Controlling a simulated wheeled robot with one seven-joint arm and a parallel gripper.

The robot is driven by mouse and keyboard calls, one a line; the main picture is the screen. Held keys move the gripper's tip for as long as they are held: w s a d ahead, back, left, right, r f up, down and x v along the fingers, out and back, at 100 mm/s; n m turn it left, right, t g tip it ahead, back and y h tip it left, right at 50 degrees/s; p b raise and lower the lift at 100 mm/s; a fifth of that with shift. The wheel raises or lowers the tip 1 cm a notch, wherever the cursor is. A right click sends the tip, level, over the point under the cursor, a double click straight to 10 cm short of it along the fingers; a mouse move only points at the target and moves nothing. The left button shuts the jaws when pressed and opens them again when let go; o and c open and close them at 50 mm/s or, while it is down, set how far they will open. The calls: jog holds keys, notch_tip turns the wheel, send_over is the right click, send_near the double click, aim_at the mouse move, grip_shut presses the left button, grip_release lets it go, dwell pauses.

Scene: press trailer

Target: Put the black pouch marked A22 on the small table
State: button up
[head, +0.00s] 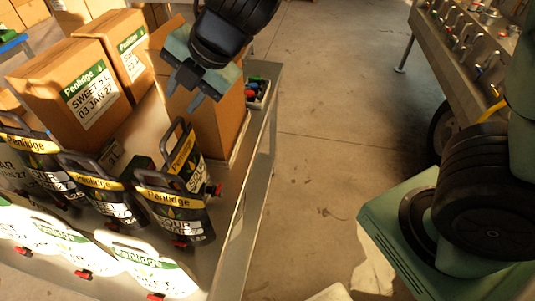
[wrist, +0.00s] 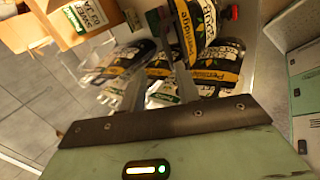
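Several black pouches with yellow Penlidge bands, dark handles and red caps stand on a metal table (head: 231,262) at the left of the head view. One black pouch (head: 172,208) is at the front right of the group, and another black pouch (head: 186,158) is just behind it. No A22 mark is readable on any of them. My gripper (head: 183,97) is above and behind these pouches, beside a tall carton, with its fingers apart and nothing between them. In the wrist view the open fingers (wrist: 160,85) point towards the pouches. I cannot tell which surface is the small table.
White pouches (head: 150,268) stand in front of the black ones. Penlidge cartons (head: 70,85) fill the table's back left. A small bin (head: 258,93) sits at its far right corner. A metal bench with fittings (head: 475,40) is at the right. Open floor (head: 325,130) lies between.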

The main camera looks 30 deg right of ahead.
jog(key=s+d+m+h, duration=0.4)
jog(key=s+d+m, duration=0.25)
jog(key=m, duration=0.65)
jog(key=s+d+f+m+g, duration=0.1)
jog(key=s+f+m+g, duration=0.2)
jog(key=s, duration=1.1)
jog(key=m+g, duration=0.1)
jog(key=m, duration=0.2)
jog(key=shift+d+g+h, duration=0.3)
jog(key=shift+g+h, duration=0.1)
